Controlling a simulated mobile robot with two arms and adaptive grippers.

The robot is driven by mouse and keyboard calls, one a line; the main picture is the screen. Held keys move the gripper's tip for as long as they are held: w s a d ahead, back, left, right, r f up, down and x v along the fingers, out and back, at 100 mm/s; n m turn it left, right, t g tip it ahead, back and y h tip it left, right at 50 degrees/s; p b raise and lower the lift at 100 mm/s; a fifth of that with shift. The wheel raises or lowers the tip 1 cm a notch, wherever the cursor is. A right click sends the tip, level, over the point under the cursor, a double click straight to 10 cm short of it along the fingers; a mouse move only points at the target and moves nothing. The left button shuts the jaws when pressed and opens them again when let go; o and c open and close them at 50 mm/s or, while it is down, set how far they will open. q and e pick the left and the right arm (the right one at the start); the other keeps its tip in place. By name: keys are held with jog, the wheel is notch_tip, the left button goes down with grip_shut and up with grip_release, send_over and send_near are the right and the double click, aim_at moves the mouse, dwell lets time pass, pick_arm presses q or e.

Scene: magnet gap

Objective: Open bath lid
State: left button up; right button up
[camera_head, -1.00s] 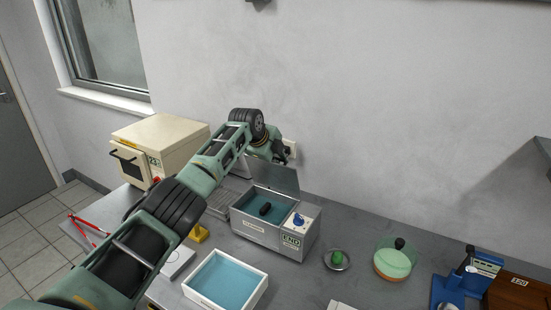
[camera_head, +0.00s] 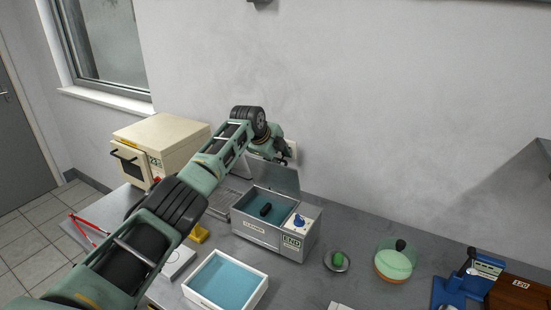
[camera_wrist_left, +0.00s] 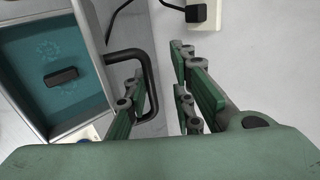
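The bath (camera_head: 250,228) is a grey metal box on the bench with teal liquid and a dark block (camera_head: 265,209) inside. Its lid (camera_head: 280,178) stands raised at the back, leaving the top open. My left gripper (camera_head: 281,152) is behind and above the raised lid, partly hidden by my own wrist. In the left wrist view the bath's liquid (camera_wrist_left: 35,48) is at the left, with a black loop handle (camera_wrist_left: 151,72) at its edge. My left gripper (camera_wrist_left: 160,85) has its fingers apart, one close beside the handle; contact is unclear. My right gripper is not in view.
A cream oven (camera_head: 150,150) stands at the left, behind my arm. A white tray (camera_head: 199,294) with blue inside is in front. A small dish (camera_head: 337,266), a green-lidded pot (camera_head: 393,262) and a blue device (camera_head: 452,290) are at the right. A wall socket (camera_wrist_left: 203,14) is close behind the gripper.

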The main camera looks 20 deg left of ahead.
pick_arm(q)
jog(key=shift+w+d+r, duration=0.15)
jog(key=shift+w+d, duration=0.05)
jog(key=shift+d, duration=0.05)
jog(key=v, duration=1.1)
jog(key=shift+s+a+r, duration=0.15)
jog(key=shift+s+a, duration=0.15)
jog(key=shift+s+d+r, duration=0.1)
jog(key=shift+s+r, duration=0.05)
jog(key=shift+s, duration=0.1)
jog(key=shift+w, duration=0.1)
